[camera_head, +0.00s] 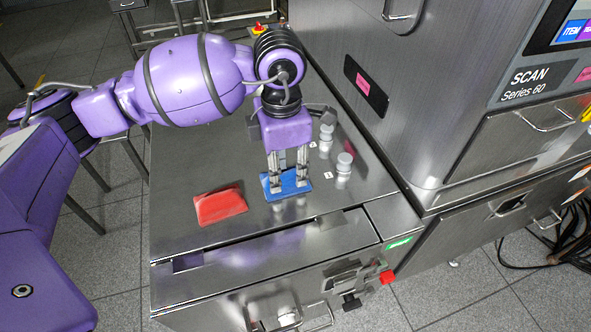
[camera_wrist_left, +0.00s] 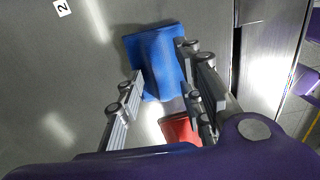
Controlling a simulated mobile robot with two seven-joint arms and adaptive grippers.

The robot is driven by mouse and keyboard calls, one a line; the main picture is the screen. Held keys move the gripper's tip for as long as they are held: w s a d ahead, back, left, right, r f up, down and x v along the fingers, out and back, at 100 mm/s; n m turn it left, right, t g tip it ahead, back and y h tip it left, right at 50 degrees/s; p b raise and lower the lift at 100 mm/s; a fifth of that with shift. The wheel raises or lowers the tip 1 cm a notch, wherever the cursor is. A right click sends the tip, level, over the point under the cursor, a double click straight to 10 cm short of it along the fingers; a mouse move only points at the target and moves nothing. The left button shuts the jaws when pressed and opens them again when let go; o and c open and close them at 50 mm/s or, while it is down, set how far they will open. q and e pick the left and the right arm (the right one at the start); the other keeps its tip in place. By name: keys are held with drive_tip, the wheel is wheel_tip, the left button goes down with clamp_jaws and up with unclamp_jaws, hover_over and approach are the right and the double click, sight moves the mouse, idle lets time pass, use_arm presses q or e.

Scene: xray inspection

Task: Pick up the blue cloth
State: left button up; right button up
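The blue cloth (camera_head: 296,181) lies on the steel table top, under my left gripper (camera_head: 287,188). The left gripper points down, with its fingertips at the cloth. In the left wrist view the blue cloth (camera_wrist_left: 154,50) shows between and beyond the spread fingers of the left gripper (camera_wrist_left: 163,80). The fingers stand apart, one on each side of part of the cloth; I cannot tell whether they touch it. My right gripper is in neither view.
A red cloth (camera_head: 220,206) lies left of the blue one. Small grey knobbed objects (camera_head: 344,165) stand to the right by number labels. The scanner cabinet (camera_head: 400,110) rises at the right. A slot and a red button (camera_head: 387,277) are at the front.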

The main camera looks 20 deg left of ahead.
sight(285, 172)
use_arm(q)
clamp_jaws()
drive_tip(key=shift+r, duration=0.5)
wheel_tip(285, 172, up, 2)
drive_tip(key=shift+r, duration=0.25)
drive_tip(key=s+d+r, duration=0.7)
drive_tip(key=d+r, duration=0.2)
drive_tip(key=d, duration=0.2)
drive_tip(key=shift+s+d+r+b, duration=0.25)
drive_tip(key=shift+d+b, duration=0.05)
drive_tip(key=shift+d, duration=0.1)
